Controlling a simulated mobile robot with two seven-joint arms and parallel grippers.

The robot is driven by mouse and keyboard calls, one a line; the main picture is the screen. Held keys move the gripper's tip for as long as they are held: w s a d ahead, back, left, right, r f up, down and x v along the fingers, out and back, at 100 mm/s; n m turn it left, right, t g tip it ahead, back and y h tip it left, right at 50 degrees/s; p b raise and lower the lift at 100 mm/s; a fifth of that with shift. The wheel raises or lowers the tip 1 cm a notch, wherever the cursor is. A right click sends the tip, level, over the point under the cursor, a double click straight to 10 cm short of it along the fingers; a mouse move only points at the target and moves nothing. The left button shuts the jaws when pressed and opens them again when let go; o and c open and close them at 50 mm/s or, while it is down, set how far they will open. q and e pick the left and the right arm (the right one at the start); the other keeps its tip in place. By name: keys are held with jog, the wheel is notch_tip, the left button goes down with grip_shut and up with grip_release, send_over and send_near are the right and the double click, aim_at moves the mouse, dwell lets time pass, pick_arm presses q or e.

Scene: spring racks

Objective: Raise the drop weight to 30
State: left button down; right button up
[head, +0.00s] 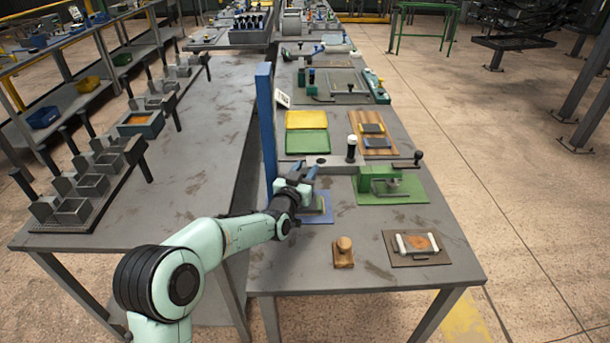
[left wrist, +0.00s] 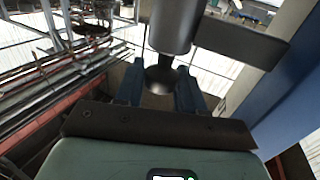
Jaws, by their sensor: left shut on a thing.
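The drop rig's tall blue post (head: 266,125) stands on the near bench, and its blue base plate (head: 322,217) shows partly beneath my left gripper (head: 303,180). In the left wrist view the blue post (left wrist: 275,95) runs along the right. The drop weight, a dark grey cylinder (left wrist: 170,25), has a dark bracket (left wrist: 240,42) reaching toward the post. My left gripper (left wrist: 160,92) is shut on the weight's dark round lower end (left wrist: 160,77), between its two blue fingers. In the head view the weight is hidden behind the gripper. No scale marks are readable.
A green crank fixture (head: 385,185) stands right of the rig. A wooden knob block (head: 344,252) and a brown board with white handles (head: 418,247) lie in front. Yellow (head: 306,120) and green (head: 306,143) trays lie behind. A long rack (head: 85,187) stands on the left bench.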

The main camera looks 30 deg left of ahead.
pick_arm(q)
notch_tip(320, 180, up, 28)
jog(key=p, duration=1.1)
jog(key=shift+r, duration=0.15)
pick_arm(e)
jog(key=w+r, duration=0.5)
jog(key=r, duration=0.7)
jog(key=shift+r, duration=0.25)
jog(key=shift+s, duration=0.1)
pick_arm(q)
jog(key=c, duration=0.8)
grip_release()
jog(key=s+d+b, duration=0.2)
jog(key=s, duration=1.1)
jog(key=shift+s, duration=0.15)
pick_arm(e)
jog(key=s+f, duration=0.2)
jog(key=shift+f, duration=0.4)
